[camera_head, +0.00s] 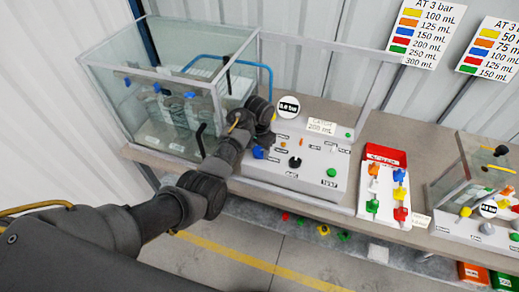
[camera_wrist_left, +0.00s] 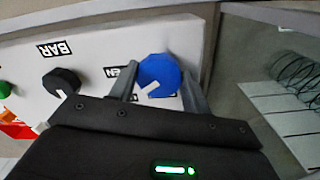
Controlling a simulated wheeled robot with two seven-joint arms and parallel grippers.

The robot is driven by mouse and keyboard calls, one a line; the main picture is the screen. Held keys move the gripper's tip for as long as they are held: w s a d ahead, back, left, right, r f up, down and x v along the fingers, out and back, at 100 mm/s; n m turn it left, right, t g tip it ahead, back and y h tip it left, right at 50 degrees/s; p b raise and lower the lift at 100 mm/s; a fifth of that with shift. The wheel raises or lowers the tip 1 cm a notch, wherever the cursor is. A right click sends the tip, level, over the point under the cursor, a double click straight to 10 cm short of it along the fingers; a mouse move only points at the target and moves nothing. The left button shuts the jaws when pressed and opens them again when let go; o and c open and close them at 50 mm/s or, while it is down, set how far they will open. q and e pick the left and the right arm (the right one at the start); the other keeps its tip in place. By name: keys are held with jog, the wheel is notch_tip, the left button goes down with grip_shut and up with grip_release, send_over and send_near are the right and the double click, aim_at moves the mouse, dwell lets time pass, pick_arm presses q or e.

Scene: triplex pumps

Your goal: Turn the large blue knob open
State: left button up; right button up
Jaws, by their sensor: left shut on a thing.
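The large blue knob (camera_head: 258,152) is at the left end of the sloped white control panel (camera_head: 300,165), beside the glass tank. It also shows in the left wrist view (camera_wrist_left: 160,72), with a white pointer mark slanting to its lower left in that picture. My left gripper (camera_head: 264,143) reaches over the panel. In the left wrist view the left gripper (camera_wrist_left: 156,78) has one finger on each side of the knob and is shut on it. The fingers partly hide the panel label beside the knob. My right gripper is in neither view.
A black knob (camera_wrist_left: 62,82) sits beside the blue one. A white board with coloured valves (camera_head: 385,195) and a second station (camera_head: 480,205) are to the right.

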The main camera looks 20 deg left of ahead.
pick_arm(q)
jog(key=m, duration=0.4)
jog(key=shift+m, duration=0.6)
jog(key=o, duration=1)
